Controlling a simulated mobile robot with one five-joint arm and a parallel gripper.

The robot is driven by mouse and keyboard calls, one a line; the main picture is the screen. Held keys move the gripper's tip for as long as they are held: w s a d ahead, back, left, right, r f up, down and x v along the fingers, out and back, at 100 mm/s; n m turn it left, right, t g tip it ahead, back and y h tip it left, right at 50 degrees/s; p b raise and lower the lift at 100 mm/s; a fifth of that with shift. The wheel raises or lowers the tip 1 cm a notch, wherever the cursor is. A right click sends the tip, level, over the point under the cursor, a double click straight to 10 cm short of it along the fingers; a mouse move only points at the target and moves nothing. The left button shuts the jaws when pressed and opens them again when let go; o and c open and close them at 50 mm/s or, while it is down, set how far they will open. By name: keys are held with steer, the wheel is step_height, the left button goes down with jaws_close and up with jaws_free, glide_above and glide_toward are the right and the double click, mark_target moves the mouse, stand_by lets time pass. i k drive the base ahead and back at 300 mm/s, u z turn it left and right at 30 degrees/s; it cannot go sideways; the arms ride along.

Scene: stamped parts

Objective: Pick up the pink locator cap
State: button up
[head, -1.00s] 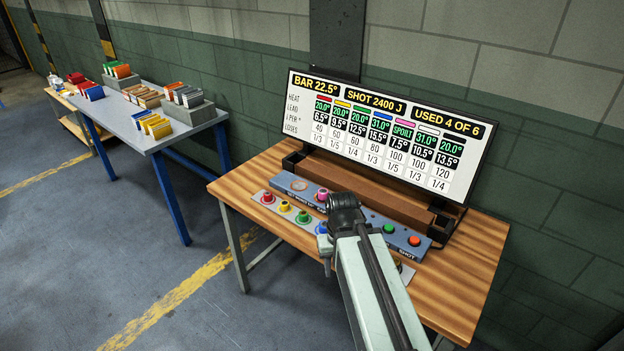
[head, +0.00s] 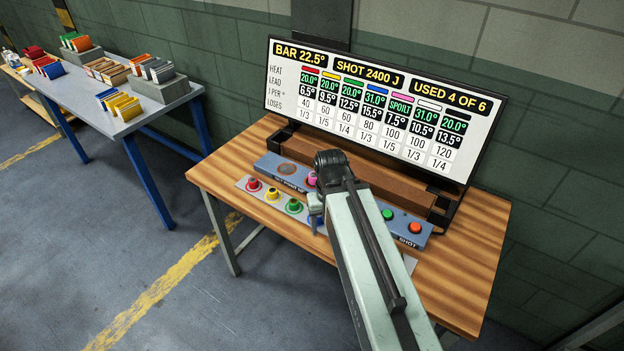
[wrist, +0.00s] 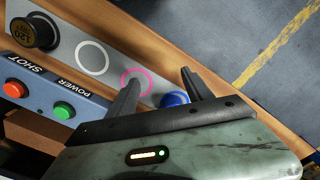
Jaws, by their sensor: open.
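The pink locator cap (head: 311,179) stands on the blue-grey block (head: 272,167) in the head view, just beside a round recess, partly covered by my arm. It does not show in the wrist view, where only an empty pink ring (wrist: 137,80) is marked on the grey strip (wrist: 66,45). My gripper (wrist: 160,77) is open and empty, its fingers over the strip near that ring and the blue cap (wrist: 173,99). In the head view my gripper (head: 315,205) hangs in front of the pink cap, nearer the strip; its fingertips are hard to make out.
Red (head: 253,185), yellow (head: 271,194) and green (head: 293,206) caps line the strip's left part. A black cap (wrist: 33,32) stands at its other end. Green (wrist: 63,110) and orange (wrist: 14,89) buttons sit on the block. A display board (head: 385,105) rises behind.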

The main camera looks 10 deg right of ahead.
mark_target(312, 176)
steer(key=z, duration=0.05)
steer(key=k, duration=1.15)
steer(key=u, duration=0.75)
steer(key=i, duration=1.7)
steer(key=u, duration=0.45)
steer(key=i, duration=0.5)
steer(key=z, duration=0.25)
